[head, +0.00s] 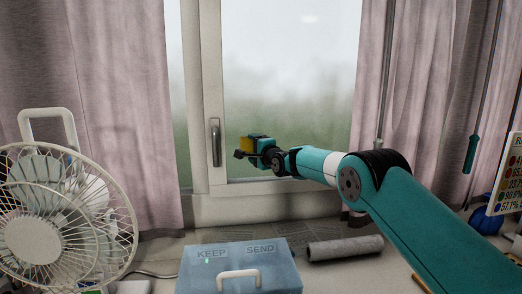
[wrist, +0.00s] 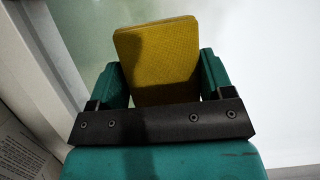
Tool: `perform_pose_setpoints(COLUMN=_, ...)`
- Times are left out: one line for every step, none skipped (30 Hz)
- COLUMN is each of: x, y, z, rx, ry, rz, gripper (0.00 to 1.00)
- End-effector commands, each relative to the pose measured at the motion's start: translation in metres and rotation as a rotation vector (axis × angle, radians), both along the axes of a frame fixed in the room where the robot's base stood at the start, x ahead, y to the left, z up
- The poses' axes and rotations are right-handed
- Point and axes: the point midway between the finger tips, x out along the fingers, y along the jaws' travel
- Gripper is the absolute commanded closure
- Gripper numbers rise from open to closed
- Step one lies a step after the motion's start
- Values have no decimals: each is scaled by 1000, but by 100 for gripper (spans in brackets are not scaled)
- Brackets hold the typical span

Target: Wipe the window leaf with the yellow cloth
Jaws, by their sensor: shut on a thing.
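The window leaf (head: 290,85) is a pale-framed pane at the centre of the head view, with grey-white glass that looks hazy and greenish lower down. It also fills much of the wrist view (wrist: 270,80). The yellow cloth (wrist: 158,60) is a folded, flat pad held upright between the teal fingers of my gripper (wrist: 160,85). In the head view the cloth (head: 247,144) shows small at the lower left of the glass. My gripper (head: 254,147) is shut on it, close to the pane. Whether the cloth touches the glass cannot be told.
The window handle (head: 215,142) stands on the frame just left of my gripper. A white fan (head: 60,215) is at left. A blue box (head: 240,268) marked KEEP and SEND and a grey roll (head: 345,247) lie below on the desk. Pink curtains (head: 120,110) hang on both sides.

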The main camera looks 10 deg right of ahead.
Motion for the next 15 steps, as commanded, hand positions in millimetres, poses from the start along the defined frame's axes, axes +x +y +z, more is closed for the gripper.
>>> perform_pose_setpoints(x=0, y=5, z=0, rx=-1, ry=-1, rz=1, gripper=45)
perform_pose_setpoints(x=0, y=7, z=0, rx=0, ry=-2, rz=0, gripper=45)
perform_pose_setpoints(x=0, y=9, z=0, rx=-1, ry=-1, rz=-1, gripper=45)
perform_pose_setpoints(x=-1, y=10, z=0, rx=-1, ry=-1, rz=-1, gripper=45)
perform_pose_setpoints(x=-1, y=10, z=0, rx=-1, ry=-1, rz=-2, gripper=45)
perform_pose_setpoints(x=0, y=11, z=0, rx=-1, ry=-1, rz=-2, gripper=45)
perform_pose_setpoints(x=0, y=12, z=0, rx=-1, ry=0, rz=-2, gripper=45)
perform_pose_setpoints(x=0, y=14, z=0, rx=-1, ry=0, rz=-2, gripper=45)
perform_pose_setpoints(x=0, y=17, z=0, rx=-1, ry=0, rz=-1, gripper=45)
perform_pose_setpoints(x=0, y=20, z=0, rx=-1, ry=0, rz=-1, gripper=45)
perform_pose_setpoints(x=0, y=23, z=0, rx=-1, ry=1, rz=-1, gripper=45)
perform_pose_setpoints(x=1, y=27, z=-1, rx=0, ry=1, rz=0, gripper=45)
perform_pose_setpoints(x=1, y=29, z=0, rx=0, ry=0, rz=0, gripper=45)
perform_pose_setpoints(x=1, y=32, z=1, rx=0, ry=-1, rz=-1, gripper=45)
perform_pose_setpoints(x=2, y=36, z=0, rx=0, ry=0, rz=-1, gripper=45)
